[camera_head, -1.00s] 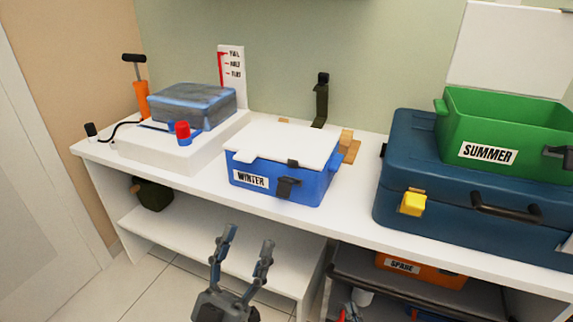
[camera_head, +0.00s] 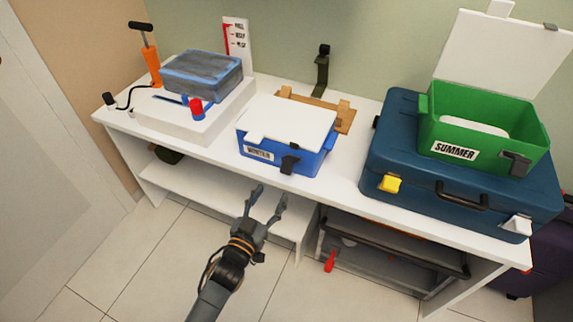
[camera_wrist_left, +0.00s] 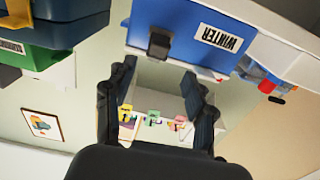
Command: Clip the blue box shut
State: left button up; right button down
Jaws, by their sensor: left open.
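The blue box (camera_head: 268,165) with a "WINTER" label stands on the white bench, its white lid (camera_head: 290,120) lying over its top. A black clip (camera_head: 289,165) hangs on its front; whether it is latched I cannot tell. The box (camera_wrist_left: 185,30) and its clip (camera_wrist_left: 160,44) appear upside down in the left wrist view. My left gripper (camera_head: 267,192) is open and empty, below and in front of the box, apart from it. Its two fingers (camera_wrist_left: 160,95) frame a gap just short of the clip in the wrist view. My right gripper is not in view.
A dark blue suitcase (camera_head: 400,185) carries an open green "SUMMER" box (camera_head: 470,152) on the right. A grey packed bag (camera_head: 200,75) lies on a white stand at left. A wooden piece (camera_head: 335,115) sits behind the box. Bench (camera_head: 345,172) is clear between box and suitcase.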

aim_at(288, 161)
pick_arm(q)
jog(key=x, duration=1.1)
jog(key=c, duration=1)
jog(key=r+g+p, duration=0.1)
jog(key=p, duration=0.4)
jog(key=r+g+y+p, duration=0.1)
jog(key=g+p, duration=0.1)
jog(key=p, duration=0.2)
jog(key=shift+w+r+p, duration=0.2)
jog(key=shift+r+p, duration=0.1)
jog(key=shift+p, duration=0.05)
jog(key=shift+c, duration=0.2)
jog(key=g+p, duration=0.2)
jog(key=p, duration=0.2)
jog(key=w+r+g+y+p, duration=0.1)
jog(key=g+p, duration=0.1)
jog(key=p, duration=0.2)
jog(key=shift+d, duration=0.2)
jog(key=shift+w+d+g+y+p, duration=0.1)
jog(key=shift+w+g+y+p, duration=0.25)
jog(key=shift+g+p, duration=0.3)
jog(key=shift+w+d+g+y, duration=0.15)
jog(key=shift+g+y, duration=0.2)
jog(key=shift+g, duration=0.7)
